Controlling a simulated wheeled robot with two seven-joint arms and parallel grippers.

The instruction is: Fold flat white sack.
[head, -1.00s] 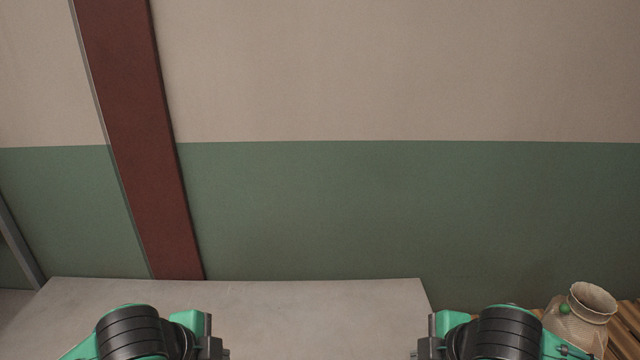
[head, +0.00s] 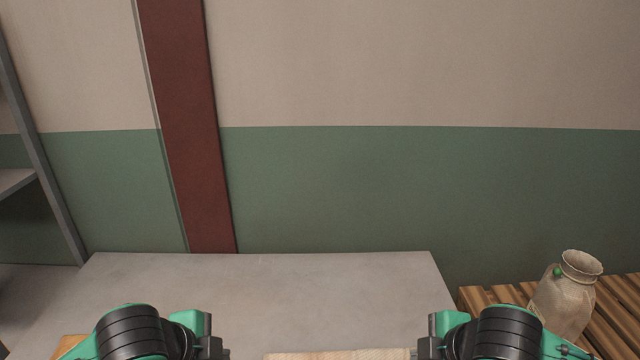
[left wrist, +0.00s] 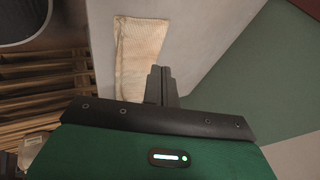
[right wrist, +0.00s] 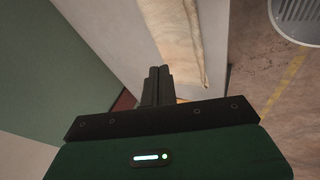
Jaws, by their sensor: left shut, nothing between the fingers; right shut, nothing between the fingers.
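A flat, cream-white woven sack (left wrist: 141,55) lies on the grey table in the left wrist view, ahead of my left gripper and apart from it. I cannot tell whether it has any fold. My left gripper (head: 217,352) is shut and empty; its closed fingers also show in the left wrist view (left wrist: 160,86). My right gripper (head: 425,352) is shut and empty; its closed fingers also show in the right wrist view (right wrist: 158,86). The grey table (head: 270,285) shows in the head view, its near part cut off.
Right of the table, a slatted wooden bench (head: 490,296) bears an upright, open-mouthed beige sack (head: 565,302) with a green knob. A wall and red post (head: 185,150) stand behind. The table's far part is clear.

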